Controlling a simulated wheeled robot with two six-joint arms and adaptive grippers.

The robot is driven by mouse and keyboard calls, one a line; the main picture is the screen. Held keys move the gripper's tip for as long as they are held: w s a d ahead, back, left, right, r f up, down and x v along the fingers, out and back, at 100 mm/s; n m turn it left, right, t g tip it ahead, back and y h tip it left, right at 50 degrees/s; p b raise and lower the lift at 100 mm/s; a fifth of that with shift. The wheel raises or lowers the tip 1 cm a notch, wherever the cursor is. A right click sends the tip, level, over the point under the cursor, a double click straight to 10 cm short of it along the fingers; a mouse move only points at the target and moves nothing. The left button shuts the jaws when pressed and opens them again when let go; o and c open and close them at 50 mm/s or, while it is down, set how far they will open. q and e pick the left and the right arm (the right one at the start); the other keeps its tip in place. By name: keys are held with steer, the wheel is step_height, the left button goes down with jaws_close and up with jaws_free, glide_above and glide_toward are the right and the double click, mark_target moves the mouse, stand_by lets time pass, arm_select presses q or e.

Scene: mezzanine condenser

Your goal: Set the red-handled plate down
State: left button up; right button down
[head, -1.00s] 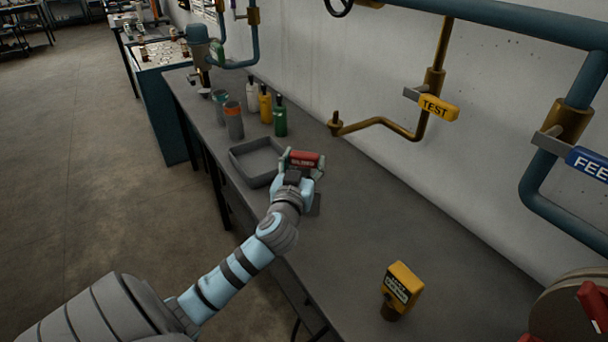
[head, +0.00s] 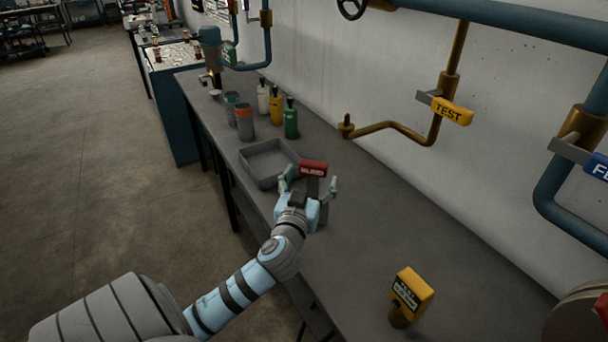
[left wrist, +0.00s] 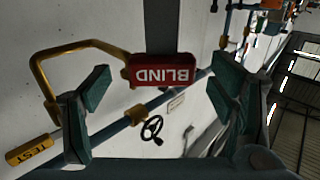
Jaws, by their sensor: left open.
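The plate's red handle (head: 313,168), marked BLIND, stands above the bench just beyond my left gripper (head: 309,184). My left gripper is open, with its fingers spread to either side and apart from the handle. In the left wrist view the red handle (left wrist: 160,72) shows upside down between the open fingers (left wrist: 162,85), with clear gaps on both sides. A grey strip of the plate (left wrist: 172,25) runs from the handle to the picture's top edge. In the head view my gripper hides much of the plate's lower part, so its contact with the bench is unclear.
A grey open tray (head: 246,166) sits on the bench just left of the handle. Several bottles and cups stand behind it, including a green bottle (head: 291,122). A yellow-tagged fitting (head: 411,291) stands at the near right. Pipes run along the wall. The middle bench is clear.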

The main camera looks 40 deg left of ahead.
arm_select(q)
steer(key=v, duration=0.8)
steer(key=shift+s, duration=0.2)
